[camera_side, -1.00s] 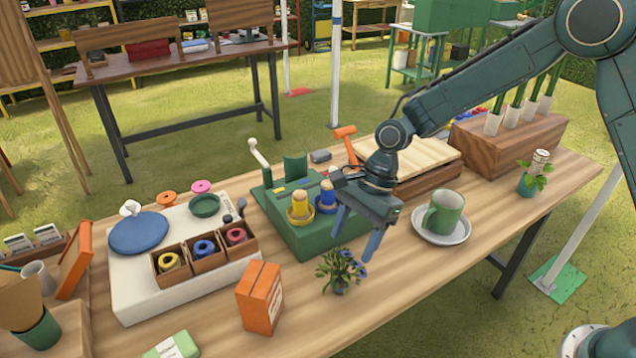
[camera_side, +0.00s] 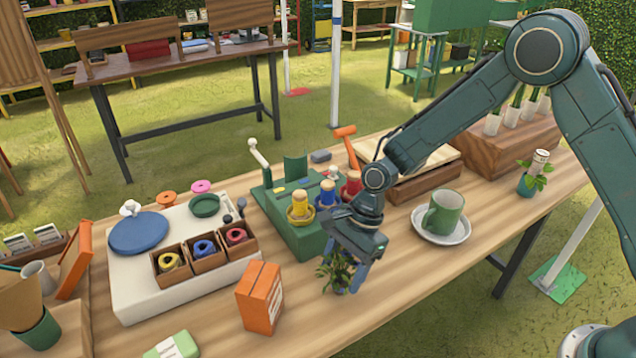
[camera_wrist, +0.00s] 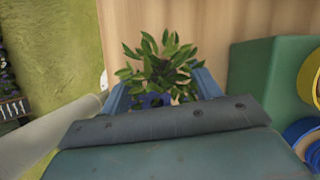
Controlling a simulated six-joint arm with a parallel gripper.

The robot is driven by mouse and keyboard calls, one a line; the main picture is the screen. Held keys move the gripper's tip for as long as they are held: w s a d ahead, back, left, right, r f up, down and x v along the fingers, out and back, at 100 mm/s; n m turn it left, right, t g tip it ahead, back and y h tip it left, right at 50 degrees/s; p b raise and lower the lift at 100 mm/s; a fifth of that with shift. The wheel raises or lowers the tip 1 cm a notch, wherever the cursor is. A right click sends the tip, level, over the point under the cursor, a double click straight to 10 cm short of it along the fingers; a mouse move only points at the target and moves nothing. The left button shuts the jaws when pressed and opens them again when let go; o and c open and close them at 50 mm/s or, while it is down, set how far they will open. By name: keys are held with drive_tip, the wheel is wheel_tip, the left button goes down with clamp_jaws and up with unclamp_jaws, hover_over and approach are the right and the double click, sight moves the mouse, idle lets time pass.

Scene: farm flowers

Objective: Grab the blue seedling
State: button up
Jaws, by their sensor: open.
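The blue seedling (camera_side: 333,272) stands on the wooden table near its front edge, a leafy green plant in a small blue pot. Its blue flowers are hidden behind my gripper in the side view. My gripper (camera_side: 350,280) is open and low over the seedling, pointing down, with its fingers around the plant. In the wrist view the seedling's leaves (camera_wrist: 160,65) show between the two blue fingers of my gripper (camera_wrist: 163,90). I cannot tell whether the fingers touch it.
A green stand (camera_side: 285,230) with yellow, blue and red spools is just behind my gripper. An orange box (camera_side: 260,298) stands to the left. A green mug (camera_side: 443,212) on a saucer (camera_side: 424,231) is to the right. The table front between them is clear.

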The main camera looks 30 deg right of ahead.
drive_tip(key=shift+a+f, duration=0.25)
drive_tip(key=shift+f, duration=0.35)
drive_tip(key=c, duration=1)
